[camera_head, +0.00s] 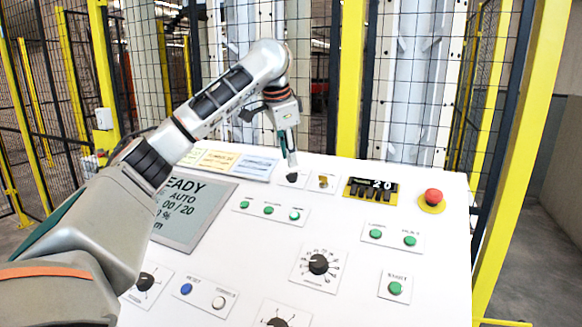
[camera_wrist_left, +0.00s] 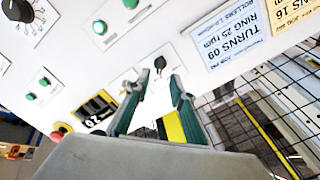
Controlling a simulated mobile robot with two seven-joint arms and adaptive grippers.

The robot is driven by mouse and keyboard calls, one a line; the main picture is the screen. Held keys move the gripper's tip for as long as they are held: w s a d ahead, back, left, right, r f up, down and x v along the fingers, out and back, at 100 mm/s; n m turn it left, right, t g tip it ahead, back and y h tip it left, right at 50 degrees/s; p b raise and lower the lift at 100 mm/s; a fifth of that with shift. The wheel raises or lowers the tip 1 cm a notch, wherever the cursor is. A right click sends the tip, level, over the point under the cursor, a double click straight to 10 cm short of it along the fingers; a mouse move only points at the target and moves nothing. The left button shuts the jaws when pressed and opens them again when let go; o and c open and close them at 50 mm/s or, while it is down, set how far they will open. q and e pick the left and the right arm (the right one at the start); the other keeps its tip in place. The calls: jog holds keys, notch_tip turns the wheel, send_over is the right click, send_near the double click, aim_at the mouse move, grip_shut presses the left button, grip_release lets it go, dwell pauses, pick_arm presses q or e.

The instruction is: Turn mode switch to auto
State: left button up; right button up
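A small black switch knob (camera_head: 292,177) sits on a white plate near the top edge of the sloped control panel (camera_head: 345,215); its label is too small to read, so I cannot confirm it is the mode switch. My left gripper (camera_head: 291,160) points down just above this knob. In the left wrist view the gripper (camera_wrist_left: 159,77) has its two fingers apart with nothing between them, and the knob (camera_wrist_left: 160,63) shows just past the fingertips, roughly centred in the gap. I cannot tell whether a finger touches it. The panel's display (camera_head: 185,215) reads READY and AUTO.
A brass-coloured switch (camera_head: 323,182) sits close right of the knob, then a black counter (camera_head: 371,190) showing 20 and a red emergency button (camera_head: 432,198). Green buttons (camera_head: 269,210) and a large dial (camera_head: 318,264) lie nearer. Yellow-framed mesh fencing stands behind the panel.

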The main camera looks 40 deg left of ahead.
pick_arm(q)
jog(key=v, duration=0.6)
jog(key=shift+r, duration=0.1)
jog(key=shift+s+d, duration=0.1)
jog(key=shift+d, duration=0.05)
dwell(0.4)
